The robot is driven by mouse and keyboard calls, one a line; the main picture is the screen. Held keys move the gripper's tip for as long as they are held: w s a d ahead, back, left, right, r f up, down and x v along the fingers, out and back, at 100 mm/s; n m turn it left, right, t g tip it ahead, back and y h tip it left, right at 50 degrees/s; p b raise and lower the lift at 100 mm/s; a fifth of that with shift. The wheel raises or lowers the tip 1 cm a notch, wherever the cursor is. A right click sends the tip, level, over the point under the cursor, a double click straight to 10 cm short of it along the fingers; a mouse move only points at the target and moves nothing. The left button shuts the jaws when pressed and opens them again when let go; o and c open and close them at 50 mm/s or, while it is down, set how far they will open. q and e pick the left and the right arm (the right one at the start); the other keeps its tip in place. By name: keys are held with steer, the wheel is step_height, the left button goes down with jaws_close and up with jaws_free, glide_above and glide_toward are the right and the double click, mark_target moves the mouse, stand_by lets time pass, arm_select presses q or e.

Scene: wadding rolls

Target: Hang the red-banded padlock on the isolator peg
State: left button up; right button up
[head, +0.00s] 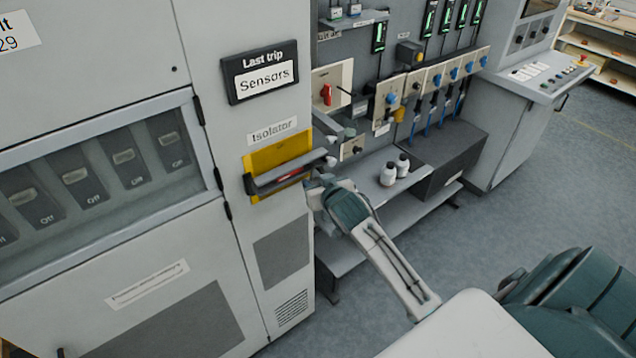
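The yellow isolator plate (280,153) is on the grey cabinet front, under the label "Isolator". A dark grey bar-like part stands out in front of it, and a small red patch (289,174) shows along this part. I cannot tell whether the red is the padlock's band or part of the isolator. The peg cannot be made out. My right gripper (312,186) is at the right edge of the plate, close to the bar. Its fingertips are too small and partly hidden, so its opening and grip are unclear. My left gripper is out of view.
A "Last trip Sensors" sign (262,74) is above the isolator. A console (530,80) stands farther right. Open floor lies in front.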

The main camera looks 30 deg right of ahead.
steer(key=o, duration=0.4)
steer(key=shift+o, duration=0.2)
steer(key=shift+s, duration=0.3)
steer(key=b+v, duration=0.4)
steer(key=v, duration=0.6)
steer(key=s+d+f+n+g+b, duration=0.1)
steer(key=s+d+f+g+b, duration=0.15)
steer(key=f, duration=1.85)
steer(key=s+d+f+g+b, duration=0.1)
steer(key=s+d+f+g, duration=0.2)
steer(key=f, duration=1.7)
steer(key=s+a+f+g+y+b, duration=0.1)
steer(key=s+a+f+g+b, duration=0.2)
steer(key=s+f, duration=1.5)
steer(key=s+a+f+g, duration=0.2)
steer(key=s+f, duration=0.4)
steer(key=s, duration=0.4)
steer(key=s+a+f+n+g, duration=0.1)
steer(key=s+a+f, duration=0.2)
steer(key=s+f, duration=0.4)
steer(key=s, duration=0.3)
steer(key=shift+a+f+n+g+y, duration=0.15)
steer(key=shift+a+n+g+y, duration=0.15)
steer(key=shift+g+y, duration=0.1)
